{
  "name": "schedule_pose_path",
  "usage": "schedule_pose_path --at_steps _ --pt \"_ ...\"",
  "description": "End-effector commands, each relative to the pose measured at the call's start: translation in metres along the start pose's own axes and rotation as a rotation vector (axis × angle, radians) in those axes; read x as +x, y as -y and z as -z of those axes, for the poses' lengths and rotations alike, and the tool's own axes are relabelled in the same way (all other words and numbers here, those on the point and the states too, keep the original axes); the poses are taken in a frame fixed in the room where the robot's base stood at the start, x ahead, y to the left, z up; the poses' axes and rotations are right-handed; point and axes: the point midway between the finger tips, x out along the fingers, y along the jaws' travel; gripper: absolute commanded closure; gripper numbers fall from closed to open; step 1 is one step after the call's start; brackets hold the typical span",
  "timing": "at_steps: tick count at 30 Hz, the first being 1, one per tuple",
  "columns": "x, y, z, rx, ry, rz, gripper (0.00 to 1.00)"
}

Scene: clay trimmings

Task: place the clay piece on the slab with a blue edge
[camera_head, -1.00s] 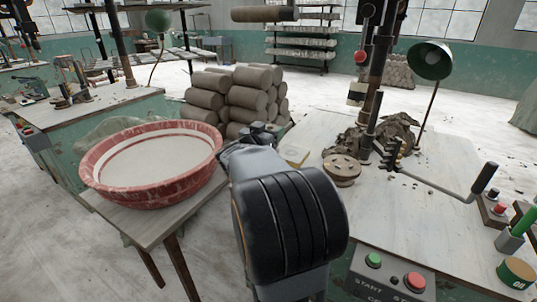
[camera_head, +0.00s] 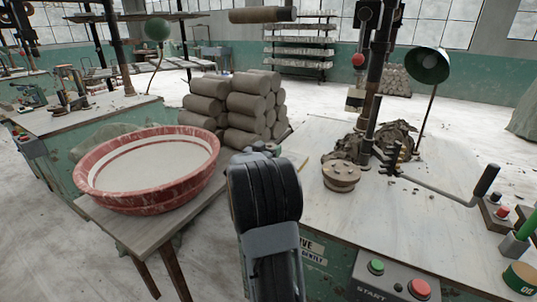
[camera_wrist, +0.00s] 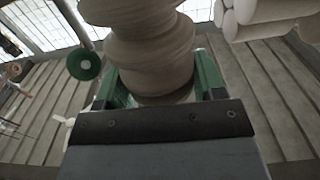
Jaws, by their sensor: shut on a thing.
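In the wrist view, my gripper (camera_wrist: 157,78) has its green fingers on both sides of a grey-brown, ridged clay piece (camera_wrist: 150,45) and is shut on it. The clay piece runs out of the top of that view. In the head view, only a small dark part of my gripper (camera_head: 262,148) shows beyond my arm, and the held piece is hidden. I cannot make out a slab with a blue edge in either view. A thin yellow edge of a slab (camera_head: 303,164) shows just right of my arm.
A red basin (camera_head: 125,195) of pale slip stands on a small table to the left. Stacked clay rolls (camera_head: 245,105) lie behind. On the pale worktop (camera_head: 425,235) at right are a round disc (camera_head: 341,174), dark clay scraps (camera_head: 395,135), a press column and a long lever (camera_head: 486,180).

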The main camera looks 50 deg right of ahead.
Motion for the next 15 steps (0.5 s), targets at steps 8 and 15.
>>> schedule_pose_path --at_steps 8,15 --pt "-0.0003 0.0003 -0.0098 0.002 -0.004 0.001 1.0" --pt "-0.0003 0.0002 -0.014 0.002 -0.003 0.001 1.0"
